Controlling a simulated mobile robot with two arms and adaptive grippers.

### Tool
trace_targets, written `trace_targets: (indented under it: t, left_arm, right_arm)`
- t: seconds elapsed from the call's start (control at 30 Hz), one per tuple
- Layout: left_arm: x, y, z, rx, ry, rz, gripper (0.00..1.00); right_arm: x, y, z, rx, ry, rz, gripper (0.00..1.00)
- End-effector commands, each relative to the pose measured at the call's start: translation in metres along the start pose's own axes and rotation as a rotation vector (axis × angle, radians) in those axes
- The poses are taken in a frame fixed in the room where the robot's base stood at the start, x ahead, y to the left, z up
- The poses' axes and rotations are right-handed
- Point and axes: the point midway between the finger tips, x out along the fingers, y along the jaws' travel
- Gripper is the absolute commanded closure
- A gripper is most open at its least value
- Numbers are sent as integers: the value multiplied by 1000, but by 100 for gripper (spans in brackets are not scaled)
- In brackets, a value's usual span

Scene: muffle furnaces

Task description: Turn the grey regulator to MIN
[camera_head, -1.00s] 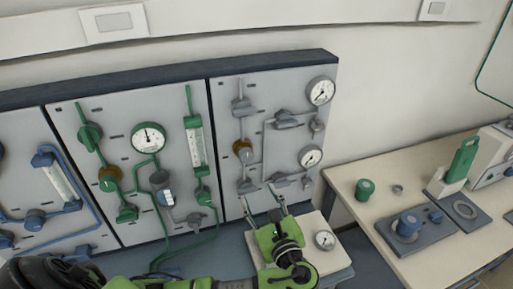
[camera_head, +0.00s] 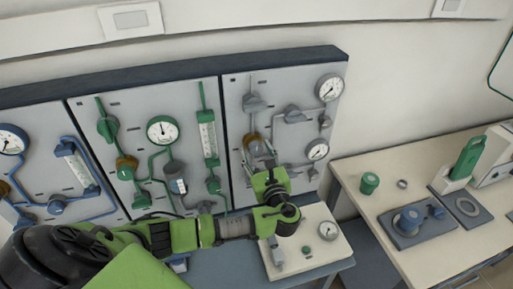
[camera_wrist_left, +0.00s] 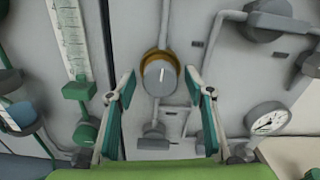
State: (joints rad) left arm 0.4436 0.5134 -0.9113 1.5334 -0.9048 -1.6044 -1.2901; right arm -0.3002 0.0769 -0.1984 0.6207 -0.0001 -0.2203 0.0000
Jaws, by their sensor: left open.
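The grey regulator (camera_head: 251,142) is a round grey knob with a brass-coloured ring on the right-hand wall panel. In the left wrist view the regulator (camera_wrist_left: 160,75) faces me, with a pale mark near upright on its face. No MIN label is legible. My left gripper (camera_head: 262,160) is open in front of the panel, just below and partly over the regulator in the head view. In the left wrist view its two teal-padded fingers stand to the left and right of the knob, apart from it. My right gripper is not in view.
Grey valves (camera_head: 256,103) and pipes surround the regulator, with a gauge (camera_head: 317,149) to its right. The green panel (camera_head: 130,102) is to the left. A small bench unit (camera_head: 337,246) stands below. The side table (camera_head: 380,215) at right holds several items.

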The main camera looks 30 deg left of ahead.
Motion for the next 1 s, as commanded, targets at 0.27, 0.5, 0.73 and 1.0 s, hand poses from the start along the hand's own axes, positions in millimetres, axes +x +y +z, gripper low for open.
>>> trace_targets:
  t: [0.27,0.5,0.73,1.0]
  left_arm:
    - [5,0,-1,-1,1,0,52]
    - [5,0,-1,-1,1,0,91]
    - [4,0,-1,-7,1,0,91]
    - [4,1,-3,-96,3,1,91]
  right_arm:
    - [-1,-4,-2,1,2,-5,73]
    - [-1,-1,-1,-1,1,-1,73]
    - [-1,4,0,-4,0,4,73]
    - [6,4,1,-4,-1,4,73]
